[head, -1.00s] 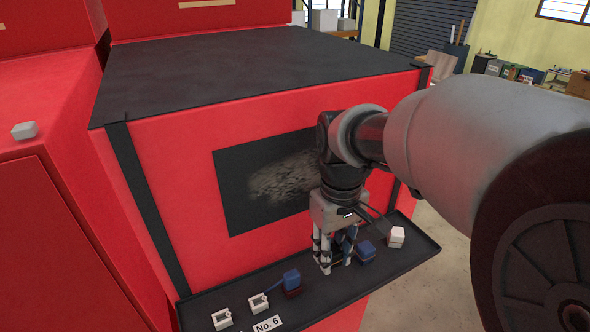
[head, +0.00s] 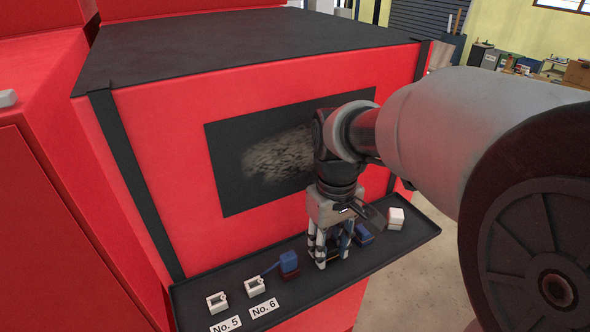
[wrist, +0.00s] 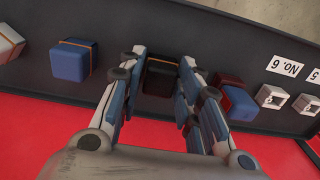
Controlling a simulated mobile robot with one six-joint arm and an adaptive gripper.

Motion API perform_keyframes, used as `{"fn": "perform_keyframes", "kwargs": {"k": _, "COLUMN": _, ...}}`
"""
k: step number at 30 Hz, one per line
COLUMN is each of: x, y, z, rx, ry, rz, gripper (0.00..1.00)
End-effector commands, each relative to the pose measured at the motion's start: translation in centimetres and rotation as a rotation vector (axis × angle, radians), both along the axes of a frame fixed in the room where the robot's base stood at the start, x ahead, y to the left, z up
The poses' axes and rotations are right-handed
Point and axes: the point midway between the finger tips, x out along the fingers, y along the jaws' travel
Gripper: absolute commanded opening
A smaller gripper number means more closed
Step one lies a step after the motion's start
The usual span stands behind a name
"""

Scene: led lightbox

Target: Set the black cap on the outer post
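The black cap (wrist: 162,76), a small block with an orange band, sits on the dark tray between my fingers in the wrist view. In the head view my fingers mostly hide it. My gripper (head: 331,260) is low over the tray, its fingers apart on either side of the cap; it also shows in the wrist view (wrist: 160,70). I see no clear grip on the cap. Two white square posts stand at the tray's left end: the outermost by the No. 5 label (head: 217,301), the other by the No. 6 label (head: 254,287).
A blue and dark red block (head: 290,264) stands left of my gripper. A blue block (head: 363,235) and a white block (head: 396,218) stand to the right. The tray (head: 405,245) has a raised rim. The red machine wall (head: 180,170) rises behind it.

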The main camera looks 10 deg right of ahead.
Motion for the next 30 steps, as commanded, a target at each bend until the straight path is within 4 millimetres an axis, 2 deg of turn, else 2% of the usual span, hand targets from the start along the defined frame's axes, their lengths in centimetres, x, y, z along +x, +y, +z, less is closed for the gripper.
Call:
{"fn": "perform_keyframes", "kwargs": {"k": 6, "x": 0.0, "y": 0.0, "z": 0.0, "rx": 0.000, "ry": 0.000, "rz": 0.000, "gripper": 0.49}}
{"fn": "perform_keyframes", "kwargs": {"k": 17, "x": 0.0, "y": 0.0, "z": 0.2, "rx": 0.000, "ry": 0.000, "rz": 0.000, "gripper": 0.49}}
{"fn": "perform_keyframes", "kwargs": {"k": 30, "x": 0.0, "y": 0.0, "z": 3.6, "rx": 0.000, "ry": -0.001, "rz": 0.000, "gripper": 0.49}}
